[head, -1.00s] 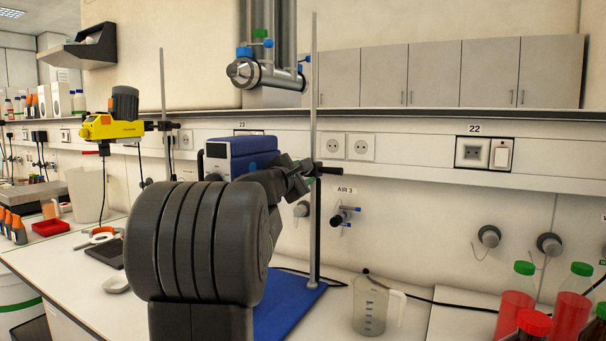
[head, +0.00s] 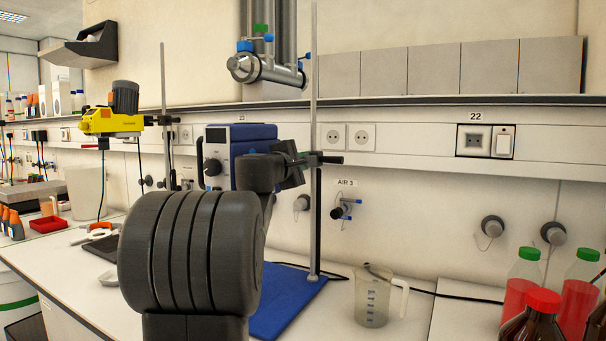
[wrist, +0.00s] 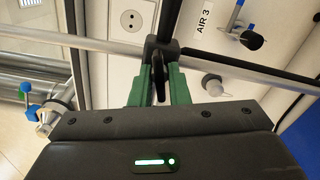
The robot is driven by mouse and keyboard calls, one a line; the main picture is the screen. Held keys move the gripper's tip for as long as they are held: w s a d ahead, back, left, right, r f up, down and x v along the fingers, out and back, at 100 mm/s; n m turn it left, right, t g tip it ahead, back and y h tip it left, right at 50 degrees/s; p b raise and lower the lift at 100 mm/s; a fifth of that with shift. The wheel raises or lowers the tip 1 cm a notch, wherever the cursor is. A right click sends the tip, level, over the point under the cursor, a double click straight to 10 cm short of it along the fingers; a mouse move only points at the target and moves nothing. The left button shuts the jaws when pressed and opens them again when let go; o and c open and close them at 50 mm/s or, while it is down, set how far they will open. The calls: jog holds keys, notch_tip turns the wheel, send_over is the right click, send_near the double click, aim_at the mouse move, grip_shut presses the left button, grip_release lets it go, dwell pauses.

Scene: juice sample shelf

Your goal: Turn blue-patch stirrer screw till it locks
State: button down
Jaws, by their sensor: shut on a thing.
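The blue stirrer (head: 238,150), with a pale front and a dark knob, is behind my arm in the head view. A black clamp (head: 326,158) sits on the upright rod (head: 314,215) at its right. In the wrist view the green fingers of my gripper (wrist: 158,82) are closed on both sides of a flat black screw (wrist: 158,68) below the black clamp body (wrist: 160,47). My gripper also shows in the head view (head: 299,159), at the clamp. The screw's turn angle is hard to judge, and no blue patch shows on it.
A yellow stirrer (head: 112,120) is on another stand at left. A blue base plate (head: 285,305) lies under the rod. A clear beaker (head: 373,300) stands right of it, with red-filled bottles (head: 522,275) further right.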

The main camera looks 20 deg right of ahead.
jog(key=shift+f+m+b, duration=0.1)
jog(key=shift+m+b, duration=1.4)
jog(key=shift+m, duration=0.1)
jog(key=c, duration=1.4)
grip_release()
jog(key=shift+s, duration=0.1)
jog(key=b+v, duration=0.1)
jog(key=v, duration=1.2)
jog(key=shift+s+a+b, duration=0.2)
jog(key=shift+a+b, duration=0.1)
jog(key=shift+b, duration=0.05)
